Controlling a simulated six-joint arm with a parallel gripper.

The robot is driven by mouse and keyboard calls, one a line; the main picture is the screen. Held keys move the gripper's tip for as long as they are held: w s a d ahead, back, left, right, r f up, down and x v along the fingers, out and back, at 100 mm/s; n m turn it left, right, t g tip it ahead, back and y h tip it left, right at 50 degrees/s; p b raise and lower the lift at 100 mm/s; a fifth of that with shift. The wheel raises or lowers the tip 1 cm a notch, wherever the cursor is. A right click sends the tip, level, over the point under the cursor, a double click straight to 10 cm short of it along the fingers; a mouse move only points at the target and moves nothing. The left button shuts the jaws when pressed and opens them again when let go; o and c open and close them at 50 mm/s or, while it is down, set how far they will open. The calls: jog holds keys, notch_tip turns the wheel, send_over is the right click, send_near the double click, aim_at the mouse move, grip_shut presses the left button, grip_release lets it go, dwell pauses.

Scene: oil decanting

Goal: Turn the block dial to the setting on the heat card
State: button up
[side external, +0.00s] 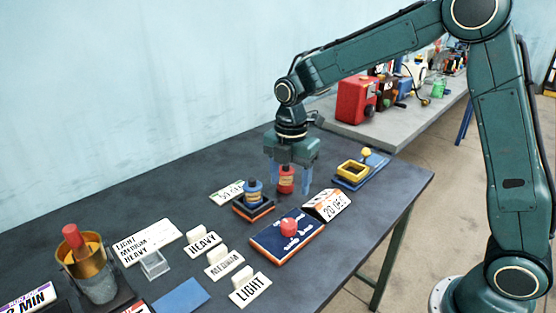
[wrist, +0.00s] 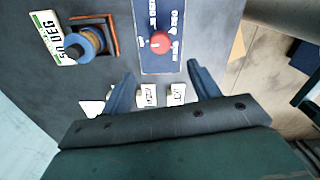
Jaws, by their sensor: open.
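The block dial is a red round knob (side external: 289,227) on a dark blue block (side external: 270,240) with white lettering and an orange edge. The knob also shows in the wrist view (wrist: 160,40); its setting is too small to read.
An orange and white tent card (side external: 327,205) stands right of the dial. HEAVY (side external: 203,243), MEDIUM (side external: 224,263) and LIGHT (side external: 250,287) signs stand in front left. A blue stand with a yellow frame (side external: 353,170) is at the right. A metal pot (side external: 95,275) is far left.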

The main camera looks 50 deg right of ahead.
aim_at(289, 222)
notch_tip(289, 222, down, 13)
jog(key=shift+r, duration=0.2)
dwell(0.4)
jog(key=c, duration=1)
